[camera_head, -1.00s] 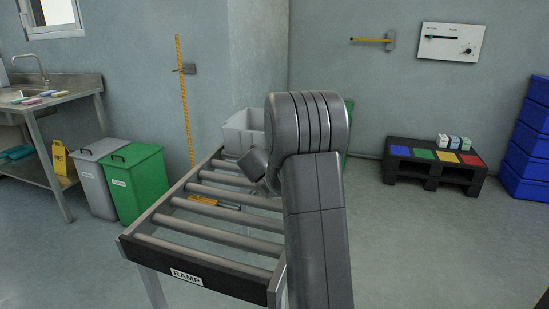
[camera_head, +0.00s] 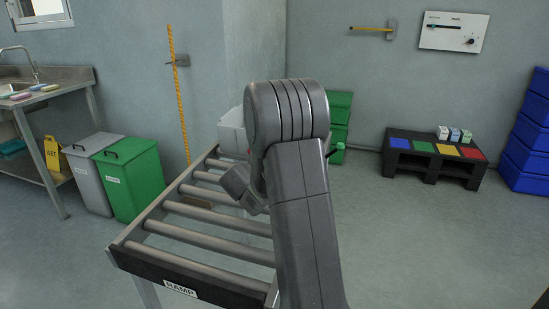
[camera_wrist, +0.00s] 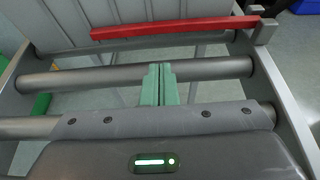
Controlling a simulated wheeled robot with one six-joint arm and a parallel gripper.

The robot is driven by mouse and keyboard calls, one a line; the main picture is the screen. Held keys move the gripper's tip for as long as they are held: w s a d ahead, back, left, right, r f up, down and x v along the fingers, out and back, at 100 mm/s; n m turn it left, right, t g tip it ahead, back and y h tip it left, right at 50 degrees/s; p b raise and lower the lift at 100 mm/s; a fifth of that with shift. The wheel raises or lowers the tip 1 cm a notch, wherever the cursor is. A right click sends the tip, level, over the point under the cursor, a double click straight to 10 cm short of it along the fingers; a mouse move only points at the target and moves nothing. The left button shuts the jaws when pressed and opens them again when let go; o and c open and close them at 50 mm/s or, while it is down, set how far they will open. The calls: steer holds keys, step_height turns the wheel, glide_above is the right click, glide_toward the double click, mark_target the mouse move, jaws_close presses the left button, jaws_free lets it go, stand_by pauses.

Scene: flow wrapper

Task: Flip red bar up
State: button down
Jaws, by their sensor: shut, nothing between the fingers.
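The red bar (camera_wrist: 170,28) runs across the top of the wrist view, nearly level with a slight tilt, in front of a grey ribbed crate or panel. Its right end is by a grey bracket (camera_wrist: 264,30) on the side rail. My gripper (camera_wrist: 159,68) shows in the wrist view with its two green fingers together and nothing between them. The fingertips are over a roller, below the red bar in the picture and apart from it. In the head view my arm hides the gripper and most of the bar's area.
The roller ramp (camera_head: 140,262) lies under and left of my arm. A light grey crate (camera_head: 231,132) stands at its far end. Green crates (camera_head: 340,112) are stacked behind my arm. Grey and green bins stand left of the ramp.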

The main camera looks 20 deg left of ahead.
steer(key=shift+s, duration=0.1)
steer(key=x, duration=1)
steer(key=shift+b, duration=0.4)
steer(key=shift+r+m+b, duration=0.3)
steer(key=shift+r+b, duration=0.15)
steer(key=shift+b, duration=0.55)
step_height(320, 180, up, 3)
steer(key=m+y+b, duration=0.1)
steer(key=b, duration=0.2)
steer(key=shift+d+f, duration=0.1)
steer(key=shift+f, duration=0.1)
steer(key=shift+d+r+m+y+b, duration=0.2)
steer(key=shift+r+m+b, duration=0.25)
steer(key=shift+r+b, duration=0.3)
steer(key=shift+d+r+m+y+b, duration=0.1)
steer(key=shift+r+m+y+b, duration=0.2)
steer(key=shift+r+m+b, duration=0.4)
steer(key=shift+r+n, duration=0.1)
steer(key=shift+n, duration=0.15)
